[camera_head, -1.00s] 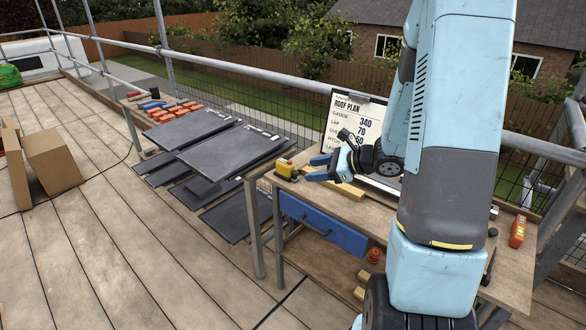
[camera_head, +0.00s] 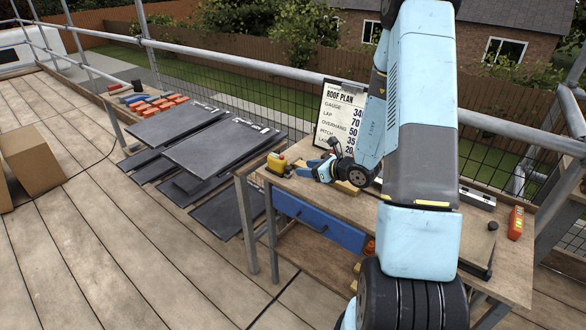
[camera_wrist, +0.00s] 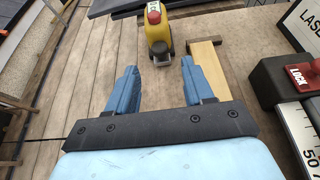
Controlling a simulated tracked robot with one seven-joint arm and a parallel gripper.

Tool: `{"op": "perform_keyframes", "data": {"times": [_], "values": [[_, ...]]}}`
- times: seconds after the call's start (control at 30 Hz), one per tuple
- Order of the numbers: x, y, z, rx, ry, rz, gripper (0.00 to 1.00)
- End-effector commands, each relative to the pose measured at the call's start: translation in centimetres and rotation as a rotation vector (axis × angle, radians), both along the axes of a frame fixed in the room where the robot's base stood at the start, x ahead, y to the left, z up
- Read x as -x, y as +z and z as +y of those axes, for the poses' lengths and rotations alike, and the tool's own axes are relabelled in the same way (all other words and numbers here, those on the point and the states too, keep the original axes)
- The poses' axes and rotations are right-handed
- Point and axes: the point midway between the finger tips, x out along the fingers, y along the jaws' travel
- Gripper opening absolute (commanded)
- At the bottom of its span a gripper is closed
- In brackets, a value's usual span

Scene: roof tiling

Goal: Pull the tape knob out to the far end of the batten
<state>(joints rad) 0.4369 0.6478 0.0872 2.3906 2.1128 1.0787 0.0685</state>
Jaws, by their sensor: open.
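The yellow tape measure (camera_wrist: 157,28) with a red button stands on the workbench, beyond my fingertips in the wrist view; it also shows in the head view (camera_head: 277,164). Its dark grey knob (camera_wrist: 160,53) faces my gripper (camera_wrist: 160,68) and lies roughly in line with the gap between the fingers. My gripper is open and empty; it also shows low over the bench in the head view (camera_head: 304,169). The pale wooden batten (camera_wrist: 206,70) lies just right of the right finger, its far end beside the tape. My gripper hides part of the batten in the head view.
A dark block marked LOCK (camera_wrist: 290,78) sits on a ruled scale at the right. A red-orange tool (camera_head: 516,223) lies at the bench's right end. Dark slates (camera_head: 210,145) lie on the deck left.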

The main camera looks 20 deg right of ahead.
Motion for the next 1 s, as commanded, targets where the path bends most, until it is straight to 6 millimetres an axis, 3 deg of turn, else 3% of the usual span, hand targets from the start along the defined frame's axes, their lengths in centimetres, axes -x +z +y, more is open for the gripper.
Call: {"op": "perform_keyframes", "data": {"times": [0.4,0.87,1.0], "values": [[-4.7,-2.4,3.5,0.001,0.002,0.001,0.52],[-5.4,-2.8,4.1,0.001,0.001,0.0,0.52],[-5.4,-2.8,4.0,0.001,0.001,0.0,0.39]]}}
